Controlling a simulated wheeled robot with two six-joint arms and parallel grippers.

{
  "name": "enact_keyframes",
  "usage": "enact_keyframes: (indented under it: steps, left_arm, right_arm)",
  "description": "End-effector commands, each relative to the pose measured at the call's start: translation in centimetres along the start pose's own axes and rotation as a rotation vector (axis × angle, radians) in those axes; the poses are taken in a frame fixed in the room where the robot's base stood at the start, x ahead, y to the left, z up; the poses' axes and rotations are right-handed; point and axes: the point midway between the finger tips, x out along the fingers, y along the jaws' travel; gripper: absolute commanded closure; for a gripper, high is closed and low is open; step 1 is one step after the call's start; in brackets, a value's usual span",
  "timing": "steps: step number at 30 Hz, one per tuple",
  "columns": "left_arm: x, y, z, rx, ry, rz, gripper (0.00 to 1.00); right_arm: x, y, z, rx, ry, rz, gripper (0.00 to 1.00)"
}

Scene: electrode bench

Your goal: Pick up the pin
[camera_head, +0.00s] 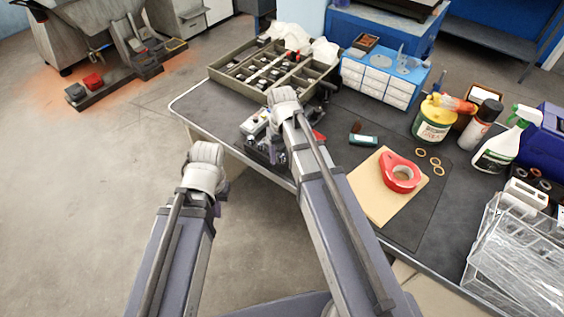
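I cannot make out the pin; it is too small to tell or hidden. My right arm reaches over the near left edge of the dark bench, and my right gripper (274,152) points down beside a small grey and white device. Its fingers are mostly hidden by my own wrist and arm. My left gripper (217,208) hangs over the floor, left of the bench and apart from it. Its fingers are mostly hidden behind my wrist, and I see nothing held in it.
A compartment tray (222,78) with small parts stands at the back left of the bench. A clear rack (520,262) fills the near right.

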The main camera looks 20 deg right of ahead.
Motion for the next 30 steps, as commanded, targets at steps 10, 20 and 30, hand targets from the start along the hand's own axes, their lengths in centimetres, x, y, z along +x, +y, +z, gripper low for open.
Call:
enact_keyframes:
  steps: [10, 20, 30]
  left_arm:
    - [-0.02, 0.0, 0.0, 0.0, 0.0, 0.0, 1.0]
    - [-0.02, 0.0, 0.0, 0.0, 0.0, 0.0, 1.0]
    - [-0.02, 0.0, 0.0, 0.0, 0.0, 0.0, 1.0]
  right_arm:
    - [-0.02, 0.01, -0.01, 0.0, 0.0, 0.0, 0.78]
    - [-0.02, 0.01, 0.0, 0.0, 0.0, 0.0, 1.0]
    - [-0.02, 0.01, 0.01, 0.0, 0.0, 0.0, 1.0]
